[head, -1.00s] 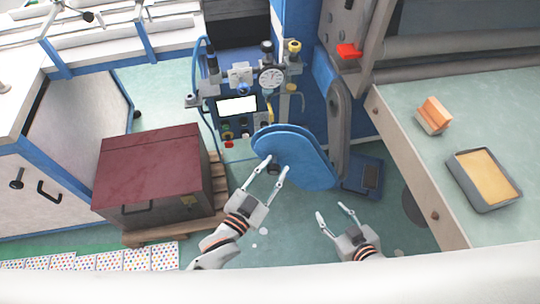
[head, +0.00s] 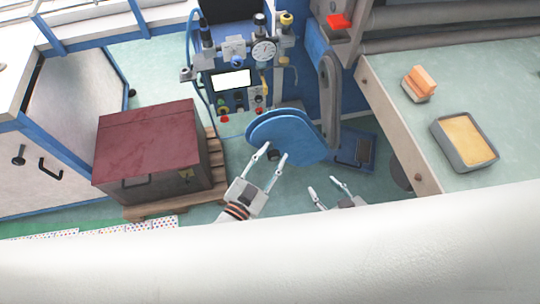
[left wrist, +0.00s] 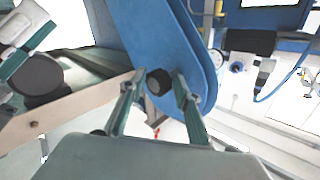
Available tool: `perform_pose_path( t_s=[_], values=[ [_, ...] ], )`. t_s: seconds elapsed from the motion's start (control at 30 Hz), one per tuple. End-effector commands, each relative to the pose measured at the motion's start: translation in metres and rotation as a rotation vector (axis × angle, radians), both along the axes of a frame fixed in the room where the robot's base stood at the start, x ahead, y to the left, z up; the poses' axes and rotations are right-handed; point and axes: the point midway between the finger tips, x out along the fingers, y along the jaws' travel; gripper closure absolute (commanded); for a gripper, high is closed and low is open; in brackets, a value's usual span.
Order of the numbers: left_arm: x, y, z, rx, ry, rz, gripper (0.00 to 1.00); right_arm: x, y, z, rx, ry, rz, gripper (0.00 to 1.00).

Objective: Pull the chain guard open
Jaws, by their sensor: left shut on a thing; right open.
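The blue chain guard (head: 295,138) is a rounded plate at the machine's side, in the middle of the head view. A small black knob (head: 272,155) sticks out of its face. In the left wrist view the guard (left wrist: 165,40) rises from the middle, with the knob (left wrist: 158,81) between my fingertips. My left gripper (head: 273,157) is shut on the knob; it also shows in the left wrist view (left wrist: 157,84). My right gripper (head: 326,187) is open and empty, lower right of the guard. Its wrist is hidden behind a white foreground surface.
The blue machine has a gauge (head: 264,50) and a button panel (head: 240,100) behind the guard. A dark red-topped box (head: 150,140) stands on a pallet at left. A table at right holds a sponge-like block (head: 420,83) and a tray (head: 440,133).

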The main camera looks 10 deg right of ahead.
Motion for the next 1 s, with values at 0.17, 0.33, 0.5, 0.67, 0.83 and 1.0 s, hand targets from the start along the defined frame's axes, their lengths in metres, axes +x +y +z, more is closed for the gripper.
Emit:
perform_pose_path(
  t_s=[0.17, 0.33, 0.5, 0.67, 0.83, 1.0],
  values=[
    [-0.006, -0.013, 0.003, -0.003, -0.002, -0.019, 0.56, 0.000, 0.001, 0.000, 0.003, 0.000, -0.002, 0.57],
    [-0.005, -0.013, 0.005, -0.006, -0.005, -0.019, 0.56, 0.000, 0.000, 0.000, 0.001, -0.001, -0.001, 0.57],
    [-0.005, -0.013, 0.006, -0.008, -0.006, -0.018, 0.56, 0.001, 0.000, 0.002, 0.002, -0.003, 0.000, 0.57],
    [-0.006, -0.012, 0.006, -0.009, -0.006, -0.018, 0.56, 0.000, 0.000, 0.002, -0.001, -0.002, 0.001, 0.57],
    [-0.018, -0.002, 0.004, -0.008, -0.004, -0.018, 0.56, 0.000, 0.000, 0.002, 0.000, -0.002, 0.002, 0.57],
    [-0.044, 0.020, 0.002, -0.004, 0.001, -0.016, 0.56, 0.000, 0.000, 0.002, 0.001, -0.002, 0.001, 0.57]
  ],
)
